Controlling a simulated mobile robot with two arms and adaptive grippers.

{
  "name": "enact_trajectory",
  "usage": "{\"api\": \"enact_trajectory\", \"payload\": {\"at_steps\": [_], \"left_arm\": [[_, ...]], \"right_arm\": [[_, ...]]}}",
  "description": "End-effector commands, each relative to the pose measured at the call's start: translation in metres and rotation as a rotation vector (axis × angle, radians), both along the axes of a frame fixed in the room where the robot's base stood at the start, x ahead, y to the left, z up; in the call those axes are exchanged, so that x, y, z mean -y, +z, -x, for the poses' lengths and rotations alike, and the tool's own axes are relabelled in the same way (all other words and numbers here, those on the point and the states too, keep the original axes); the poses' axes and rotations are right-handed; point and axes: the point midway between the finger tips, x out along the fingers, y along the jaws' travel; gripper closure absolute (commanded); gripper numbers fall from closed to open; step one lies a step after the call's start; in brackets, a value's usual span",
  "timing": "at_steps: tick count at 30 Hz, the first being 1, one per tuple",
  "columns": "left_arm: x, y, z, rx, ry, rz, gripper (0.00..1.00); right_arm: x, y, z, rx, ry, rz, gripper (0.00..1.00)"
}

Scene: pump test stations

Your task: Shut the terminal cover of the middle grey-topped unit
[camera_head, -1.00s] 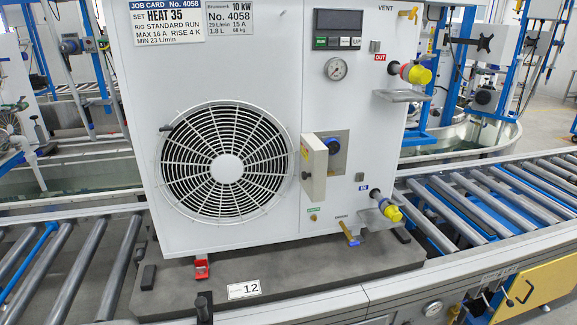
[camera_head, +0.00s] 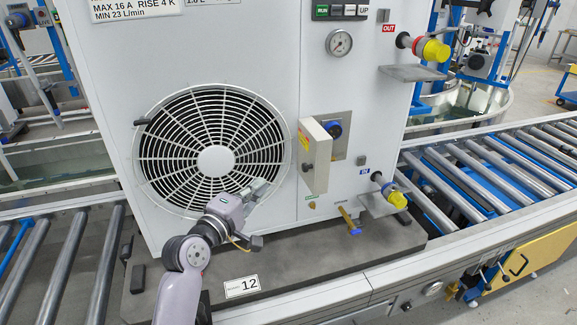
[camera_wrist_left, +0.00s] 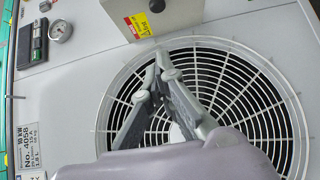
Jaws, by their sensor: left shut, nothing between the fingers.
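The white unit (camera_head: 248,85) stands on a dark slab marked 12, with its top out of view. Its beige terminal cover (camera_head: 315,157) stands out from the front panel, swung open at the left of a grey plate (camera_head: 341,140) with a blue-and-black fitting (camera_head: 334,129). In the left wrist view the cover (camera_wrist_left: 172,22) is at the top, with a yellow label and a dark knob. My left gripper (camera_head: 262,186) is shut and empty, in front of the fan grille, left of and below the cover and apart from it. My right gripper is not in view.
A gauge (camera_head: 339,42) and a yellow-capped outlet (camera_head: 433,50) sit above the cover. A yellow-capped inlet (camera_head: 397,198) and a blue-handled valve (camera_head: 351,222) are below right. Roller conveyors (camera_head: 495,180) run on both sides. The space before the panel is open.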

Motion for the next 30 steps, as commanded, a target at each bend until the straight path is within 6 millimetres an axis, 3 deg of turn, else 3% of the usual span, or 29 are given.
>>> {"api": "enact_trajectory", "payload": {"at_steps": [11, 18, 30], "left_arm": [[0.036, -0.001, -0.068, 0.0, -0.001, -0.003, 1.0], [0.067, -0.003, -0.076, 0.0, 0.001, -0.002, 1.0], [0.073, -0.005, -0.078, 0.001, 0.001, -0.004, 1.0]], "right_arm": [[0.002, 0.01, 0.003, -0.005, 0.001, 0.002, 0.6], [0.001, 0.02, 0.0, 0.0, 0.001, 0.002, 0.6], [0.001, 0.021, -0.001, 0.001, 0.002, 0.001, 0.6]]}}
